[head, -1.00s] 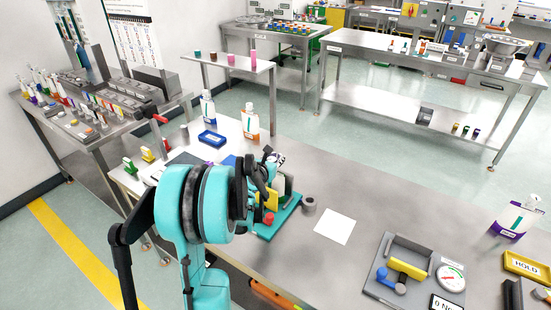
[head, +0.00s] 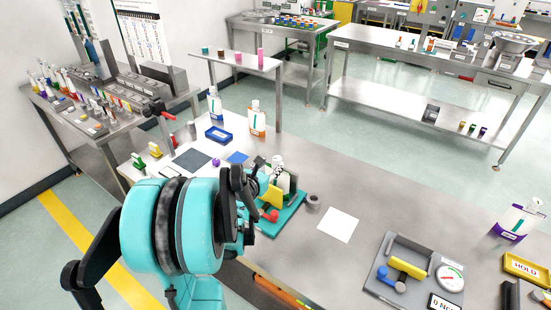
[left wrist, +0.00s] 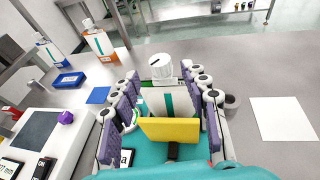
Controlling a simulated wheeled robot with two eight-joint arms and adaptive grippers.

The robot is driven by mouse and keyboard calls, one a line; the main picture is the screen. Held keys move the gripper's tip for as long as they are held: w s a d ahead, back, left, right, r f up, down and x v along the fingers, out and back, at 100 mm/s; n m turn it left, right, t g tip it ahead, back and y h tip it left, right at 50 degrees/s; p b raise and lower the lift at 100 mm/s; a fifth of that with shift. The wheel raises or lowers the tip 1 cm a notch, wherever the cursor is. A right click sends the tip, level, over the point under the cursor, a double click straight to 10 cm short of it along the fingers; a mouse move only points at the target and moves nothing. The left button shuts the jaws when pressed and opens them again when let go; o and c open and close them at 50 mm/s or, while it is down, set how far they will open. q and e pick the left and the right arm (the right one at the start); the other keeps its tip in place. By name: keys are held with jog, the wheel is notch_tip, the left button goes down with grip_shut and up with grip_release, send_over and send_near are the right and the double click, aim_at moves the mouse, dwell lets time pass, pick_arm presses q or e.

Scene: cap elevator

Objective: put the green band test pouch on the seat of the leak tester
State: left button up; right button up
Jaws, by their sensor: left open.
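A white pouch with a green band and a white cap (left wrist: 162,70) stands upright in a teal fixture (left wrist: 100,158), behind a yellow plate (left wrist: 170,130). In the head view the capped pouch (head: 279,172) is partly covered by my arm and the yellow plate. My left gripper (left wrist: 163,95) is open, its purple-grey fingers on either side of the pouch and plate; I cannot tell whether they touch. It also shows in the head view (head: 252,190). A grey station (head: 377,284) with a yellow bar and a dial gauge, at the right, looks like the leak tester. My right gripper is not in view.
A white sheet (head: 338,224) and a small grey cylinder (head: 313,202) lie right of the fixture. Two banded bottles (head: 257,120) and a blue tray (head: 217,134) stand behind. A purple-based bottle (head: 515,220) and a yellow HOLD tray (head: 526,266) are at the right.

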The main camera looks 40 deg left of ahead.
pick_arm(q)
jog(key=s+d+r+m+g+h, duration=0.1)
jog(key=d+m+h, duration=0.1)
jog(key=d+m, duration=0.75)
jog(key=s+d+m+g+h, duration=0.2)
jog(key=d+m+h, duration=0.1)
jog(key=d+m, duration=0.65)
jog(key=s+d+f+m+g, duration=0.1)
jog(key=s+d+m+g, duration=0.1)
jog(key=s+d+m, duration=0.4)
jog(key=s+d+f+m+g, duration=0.1)
jog(key=s+d+m, duration=0.4)
jog(key=m, duration=0.9)
jog(key=shift+s+d+m+g, duration=0.3)
jog(key=shift+s+d+g, duration=0.1)
jog(key=shift+s, duration=0.7)
jog(key=shift+a, duration=0.1)
